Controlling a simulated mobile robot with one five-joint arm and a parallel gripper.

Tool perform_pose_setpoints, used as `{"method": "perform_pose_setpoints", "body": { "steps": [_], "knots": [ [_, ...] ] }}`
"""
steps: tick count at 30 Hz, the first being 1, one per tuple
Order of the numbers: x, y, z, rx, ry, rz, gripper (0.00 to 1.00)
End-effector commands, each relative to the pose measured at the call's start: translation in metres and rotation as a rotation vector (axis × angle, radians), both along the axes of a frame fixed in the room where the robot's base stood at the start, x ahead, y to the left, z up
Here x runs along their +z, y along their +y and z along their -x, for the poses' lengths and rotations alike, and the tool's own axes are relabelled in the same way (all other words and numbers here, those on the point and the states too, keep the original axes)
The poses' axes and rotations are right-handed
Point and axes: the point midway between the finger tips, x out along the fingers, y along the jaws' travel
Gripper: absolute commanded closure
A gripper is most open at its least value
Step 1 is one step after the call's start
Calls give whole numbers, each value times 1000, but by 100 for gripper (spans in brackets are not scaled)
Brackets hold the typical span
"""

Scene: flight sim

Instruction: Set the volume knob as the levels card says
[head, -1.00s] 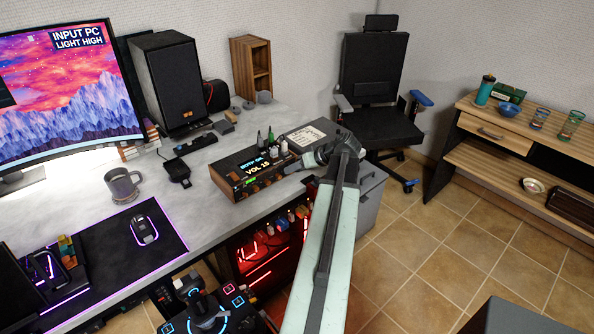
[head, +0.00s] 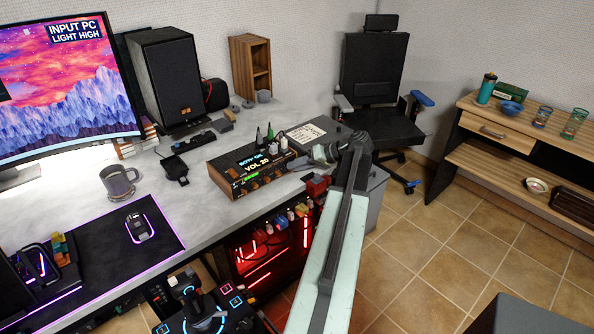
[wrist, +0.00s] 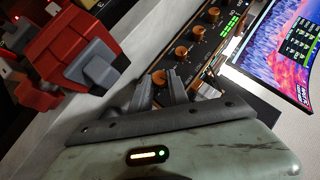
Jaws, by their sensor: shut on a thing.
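The wood-sided audio box (head: 222,178) stands on the desk, and its display (head: 256,165) reads "VOL 20" under a smaller line that looks like "BOTH OK". The wrist view shows a row of copper-coloured knobs on its front. My gripper (wrist: 161,88) is shut on the knob at the near end of the row (wrist: 158,77), with a fingertip on each side; it also shows in the head view (head: 298,164). The knob's own label cannot be read. A white written card (head: 306,134) lies behind the box, its text too small to read.
A red and grey blocky object (wrist: 85,55) is close beside my gripper in the wrist view. Small bottles (head: 264,137) stand on the audio box. A mug (head: 118,182), a black speaker (head: 173,85) and the monitor (head: 65,95) stand farther left. Open floor lies to the right.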

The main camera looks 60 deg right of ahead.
Motion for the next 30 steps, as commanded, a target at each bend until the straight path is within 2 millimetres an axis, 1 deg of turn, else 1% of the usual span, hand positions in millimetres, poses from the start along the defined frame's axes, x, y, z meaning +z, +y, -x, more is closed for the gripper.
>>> {"method": "perform_pose_setpoints", "body": {
  "steps": [1,6,12,26,27,28,29,30],
  "knots": [
    [-5,-1,0,4,-7,-27,100],
    [-5,-1,0,3,-32,-103,100],
    [-4,-1,1,4,-48,-154,100],
    [-2,0,1,5,-52,-167,100],
    [-2,0,1,5,-52,-167,71],
    [-2,0,1,5,-52,-167,62],
    [-2,0,1,4,-53,-166,57],
    [-2,-1,1,4,-53,-166,57]
  ]
}}
